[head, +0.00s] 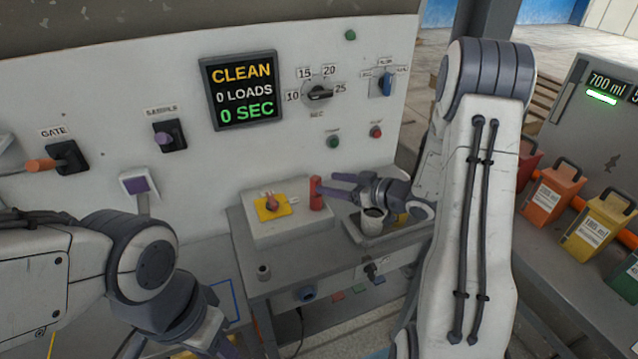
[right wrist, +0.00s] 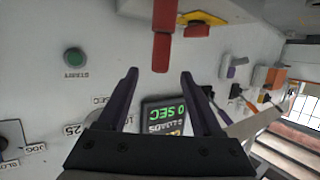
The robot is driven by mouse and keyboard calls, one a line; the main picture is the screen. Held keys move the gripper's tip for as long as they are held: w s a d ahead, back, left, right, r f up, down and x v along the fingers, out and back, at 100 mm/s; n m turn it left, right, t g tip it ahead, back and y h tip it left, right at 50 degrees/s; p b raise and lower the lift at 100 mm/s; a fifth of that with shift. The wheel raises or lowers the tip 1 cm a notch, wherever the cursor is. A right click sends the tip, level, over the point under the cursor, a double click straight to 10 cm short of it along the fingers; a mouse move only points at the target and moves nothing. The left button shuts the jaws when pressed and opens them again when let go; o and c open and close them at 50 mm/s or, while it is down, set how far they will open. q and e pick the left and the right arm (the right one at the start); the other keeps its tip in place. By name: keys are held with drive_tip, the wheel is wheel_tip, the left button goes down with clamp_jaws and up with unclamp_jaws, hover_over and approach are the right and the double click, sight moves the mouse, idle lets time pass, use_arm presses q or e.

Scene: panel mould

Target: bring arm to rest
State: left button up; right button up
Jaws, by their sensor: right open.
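My right gripper (head: 332,185) is open and empty in the head view. It points left over the bench, beside a red upright handle (head: 316,194). In the right wrist view its two dark fingers (right wrist: 159,77) stand apart with nothing between them. The red handle (right wrist: 164,35) shows beyond the fingertips, apart from them as far as I can tell. My right arm comes down at the right of the head view. My left arm is at the lower left, and its gripper (head: 180,345) is partly cut off by the bottom edge, so its jaws are unclear.
A cup (head: 373,218) stands on a tray (head: 400,236) below my right gripper. A yellow plate with a red knob (head: 271,206) is left of the red handle. The wall panel carries a display (head: 240,90) reading CLEAN, 0 LOADS, 0 SEC. Coloured containers (head: 553,190) stand at right.

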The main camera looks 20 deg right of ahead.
drive_tip(key=shift+v, duration=0.85)
drive_tip(key=s+a+f+m+g+h, duration=0.1)
drive_tip(key=s+a+m+g+h, duration=0.3)
drive_tip(key=s, duration=0.4)
drive_tip(key=s+a+f+m+g+h, duration=0.1)
drive_tip(key=s+a+m+g+h, duration=0.15)
drive_tip(key=s+g+h, duration=0.35)
drive_tip(key=s+a+r+n+g+y, duration=0.1)
drive_tip(key=s+a+r+n, duration=0.2)
drive_tip(key=s+a, duration=0.4)
drive_tip(key=s+a+r+n+g+y, duration=0.1)
drive_tip(key=s+a+n, duration=0.3)
drive_tip(key=s+a, duration=0.4)
drive_tip(key=shift+s+r+y, duration=0.6)
drive_tip(key=shift+s+r, duration=0.2)
drive_tip(key=shift+r, duration=0.05)
